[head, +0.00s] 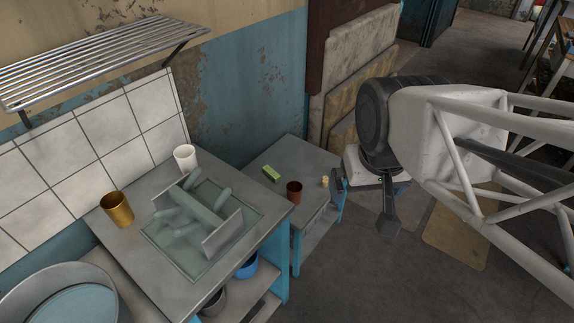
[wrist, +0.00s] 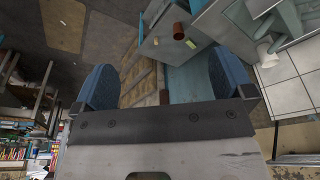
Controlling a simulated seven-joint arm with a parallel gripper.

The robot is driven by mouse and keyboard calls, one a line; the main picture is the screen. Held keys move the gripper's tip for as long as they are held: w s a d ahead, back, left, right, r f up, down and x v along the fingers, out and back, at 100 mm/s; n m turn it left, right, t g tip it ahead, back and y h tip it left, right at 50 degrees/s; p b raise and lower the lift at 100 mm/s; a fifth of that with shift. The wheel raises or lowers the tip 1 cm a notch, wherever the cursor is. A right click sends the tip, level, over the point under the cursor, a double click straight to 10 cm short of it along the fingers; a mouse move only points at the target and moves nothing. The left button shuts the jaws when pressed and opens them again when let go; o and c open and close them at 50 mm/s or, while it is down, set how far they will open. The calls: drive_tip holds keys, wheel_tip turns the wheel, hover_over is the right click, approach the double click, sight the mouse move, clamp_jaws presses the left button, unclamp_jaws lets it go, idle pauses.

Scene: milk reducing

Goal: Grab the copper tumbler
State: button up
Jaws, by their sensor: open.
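A reddish-brown, copper-coloured tumbler (head: 294,192) stands upright on the lower grey side table (head: 268,201), near its front right edge. It also shows in the wrist view (wrist: 179,31), beyond the fingertips near the top. A shinier gold-coloured tumbler (head: 117,210) stands on the higher counter at left. My gripper (head: 366,205) is to the right of the side table in the head view, apart from both tumblers. Its two blue-padded fingers are spread wide with nothing between them in the wrist view (wrist: 163,85).
A green block (head: 271,173) and small pale pieces (head: 325,181) lie near the copper-coloured tumbler. The higher counter (head: 185,278) holds a white cup (head: 185,157) and a glassy basin with thick rods (head: 197,222). A wire shelf (head: 95,60) hangs above.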

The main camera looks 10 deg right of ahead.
drive_tip(key=w+d+f+t, duration=0.15)
drive_tip(key=w+f, duration=0.25)
drive_tip(key=w, duration=0.6)
drive_tip(key=w+d+f+t, duration=0.1)
drive_tip(key=w+f+t, duration=0.15)
drive_tip(key=w, duration=0.85)
drive_tip(key=n+t+y, duration=0.4)
drive_tip(key=n+t, duration=0.1)
hover_over(294, 194)
drive_tip(key=s+d, duration=0.2)
drive_tip(key=d, duration=0.3)
wheel_tip(294, 194, down, 37)
wheel_tip(294, 194, down, 9)
drive_tip(key=s+a+y, duration=0.1)
drive_tip(key=shift+s+a+r+t+y, duration=0.15)
drive_tip(key=shift+a+t+y, duration=0.2)
drive_tip(key=shift+t+y, duration=0.05)
drive_tip(key=shift+x, duration=1.3)
